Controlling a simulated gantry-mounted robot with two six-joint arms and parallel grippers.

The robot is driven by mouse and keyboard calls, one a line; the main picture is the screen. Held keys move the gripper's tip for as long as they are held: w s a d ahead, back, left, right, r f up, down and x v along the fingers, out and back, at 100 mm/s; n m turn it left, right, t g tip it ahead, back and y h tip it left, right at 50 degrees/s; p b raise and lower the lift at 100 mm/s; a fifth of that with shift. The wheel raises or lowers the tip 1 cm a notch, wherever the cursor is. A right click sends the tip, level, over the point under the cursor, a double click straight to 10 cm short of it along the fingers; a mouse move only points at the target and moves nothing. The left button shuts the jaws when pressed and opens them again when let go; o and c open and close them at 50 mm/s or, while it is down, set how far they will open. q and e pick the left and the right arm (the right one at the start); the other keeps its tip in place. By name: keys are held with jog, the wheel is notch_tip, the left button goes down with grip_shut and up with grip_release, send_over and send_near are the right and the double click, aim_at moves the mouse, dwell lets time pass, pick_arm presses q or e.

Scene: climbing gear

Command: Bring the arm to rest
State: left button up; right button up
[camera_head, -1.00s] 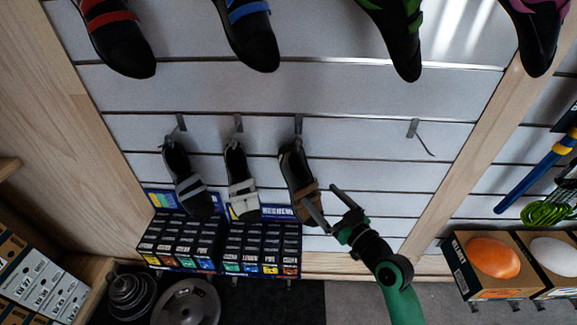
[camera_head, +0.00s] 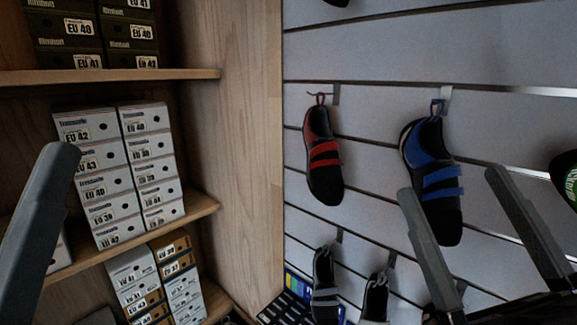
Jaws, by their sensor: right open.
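My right gripper (camera_head: 448,184) shows at the lower right, its two grey fingers spread well apart with nothing between them. The blue-and-black climbing shoe (camera_head: 430,160) hangs behind the gap between the fingers; I cannot tell how far the gripper is from it. A single grey finger, seemingly of my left gripper (camera_head: 40,212), stands up at the left edge in front of the shoe-box shelves. The other finger is out of view.
A red-and-black shoe (camera_head: 323,160) hangs on the slatted wall (camera_head: 480,50), with two more shoes lower down. A wooden side panel (camera_head: 235,140) divides it from shelves (camera_head: 130,76) stacked with shoe boxes (camera_head: 108,185). Small boxes (camera_head: 290,308) sit at the bottom.

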jog(key=s+d+r+m+t+h, duration=0.2)
jog(key=s+r+m+h, duration=0.3)
jog(key=s+r, duration=0.1)
pick_arm(q)
notch_tip(320, 180, up, 39)
jog(key=p, duration=3.8)
jog(key=shift+f, duration=0.15)
pick_arm(e)
notch_tip(320, 180, up, 38)
jog(key=shift+f+y, duration=0.2)
jog(key=shift+y, duration=0.1)
